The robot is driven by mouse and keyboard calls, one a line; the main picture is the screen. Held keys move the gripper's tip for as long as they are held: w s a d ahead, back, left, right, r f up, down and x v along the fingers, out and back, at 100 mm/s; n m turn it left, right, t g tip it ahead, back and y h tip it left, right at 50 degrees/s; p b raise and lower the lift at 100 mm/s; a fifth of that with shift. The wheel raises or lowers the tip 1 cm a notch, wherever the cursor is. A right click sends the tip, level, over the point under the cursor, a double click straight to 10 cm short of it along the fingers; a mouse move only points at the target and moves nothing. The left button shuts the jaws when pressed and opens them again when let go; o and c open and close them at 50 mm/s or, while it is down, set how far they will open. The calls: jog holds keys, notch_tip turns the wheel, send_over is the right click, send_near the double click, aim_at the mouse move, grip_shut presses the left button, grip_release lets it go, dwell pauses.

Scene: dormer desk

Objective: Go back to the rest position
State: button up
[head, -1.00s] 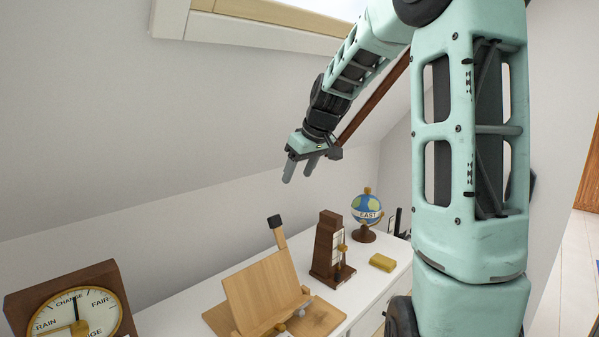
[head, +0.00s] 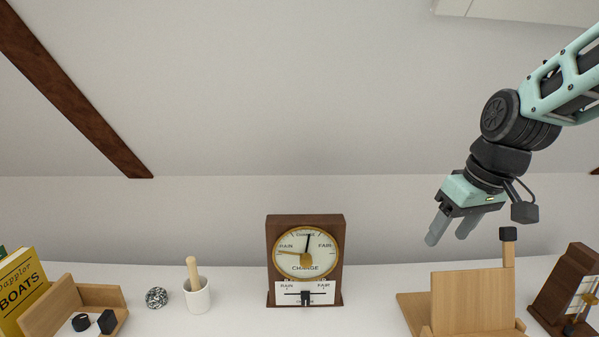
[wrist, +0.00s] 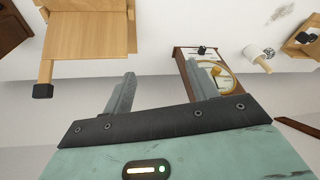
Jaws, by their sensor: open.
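My gripper (head: 451,231) is open and empty. In the head view it hangs in the air at the right, fingers pointing down, above and behind the desk items. It is left of the black-tipped post of the wooden stand (head: 466,300) and apart from it. In the wrist view my gripper (wrist: 161,88) shows two grey fingers spread apart with nothing between them. The wooden stand (wrist: 90,35) is at the upper left there, and the barometer (wrist: 187,62) is partly behind the right finger.
On the white desk (head: 232,318) stand a barometer (head: 334,262), a white mortar with pestle (head: 197,297), a patterned ball (head: 156,298), a wooden tray (head: 68,299), a yellow book (head: 20,284) and a dark wooden instrument (head: 564,290). Sloped ceiling rises behind.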

jog(key=s+a+f+n+g, duration=0.1)
jog(key=s+a+f+n, duration=0.1)
jog(key=s+a, duration=0.6)
jog(key=s+a+f+n+g+h, duration=0.1)
jog(key=s+a+f, duration=0.4)
jog(key=s, duration=0.8)
jog(key=a+n, duration=0.1)
jog(key=a, duration=0.1)
jog(key=shift+s+a+n+g, duration=0.35)
jog(key=shift+n+g, duration=0.05)
